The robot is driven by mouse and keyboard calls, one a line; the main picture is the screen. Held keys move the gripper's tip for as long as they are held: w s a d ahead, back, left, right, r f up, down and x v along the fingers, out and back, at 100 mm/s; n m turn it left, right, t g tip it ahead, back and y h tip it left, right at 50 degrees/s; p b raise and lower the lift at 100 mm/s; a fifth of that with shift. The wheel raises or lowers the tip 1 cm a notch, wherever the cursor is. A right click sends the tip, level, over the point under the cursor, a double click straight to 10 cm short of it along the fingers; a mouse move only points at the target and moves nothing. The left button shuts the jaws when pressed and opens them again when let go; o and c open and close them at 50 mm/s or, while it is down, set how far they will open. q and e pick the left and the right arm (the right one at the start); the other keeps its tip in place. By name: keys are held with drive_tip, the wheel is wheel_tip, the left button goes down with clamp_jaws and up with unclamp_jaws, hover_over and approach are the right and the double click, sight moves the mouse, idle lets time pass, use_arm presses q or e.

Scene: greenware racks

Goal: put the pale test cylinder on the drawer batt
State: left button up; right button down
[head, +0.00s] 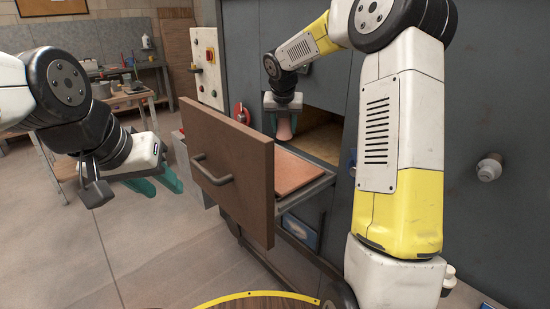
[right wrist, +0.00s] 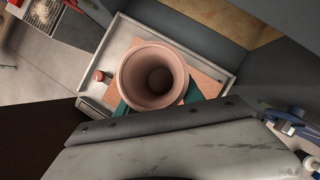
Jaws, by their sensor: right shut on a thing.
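The pale test cylinder (head: 286,128) is a pinkish, hollow piece, and its open mouth faces the camera in the right wrist view (right wrist: 135,76). My right gripper (head: 284,118) is shut on it, with teal fingers on either side. The drawer batt (head: 293,172) is a flat orange-pink slab in the pulled-out drawer; parts of it show around the cylinder in the right wrist view (right wrist: 206,87). The cylinder is over the batt's far part; its base is hidden in the right wrist view, so I cannot tell the gap. My left gripper (head: 158,184) is open and empty, left of the drawer.
The drawer has a brown front (head: 228,170) with a handle and a grey metal rim (right wrist: 117,39). A small reddish piece (right wrist: 100,76) shows at the drawer's edge. The dark cabinet (head: 247,50) stands behind. A workbench (head: 128,98) is at the far left; open floor lies between.

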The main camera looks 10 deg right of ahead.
wheel_tip(320, 180, down, 10)
drive_tip(key=shift+r, duration=0.15)
idle(0.3)
drive_tip(key=c, duration=0.7)
unclamp_jaws()
drive_tip(key=shift+c, duration=0.2)
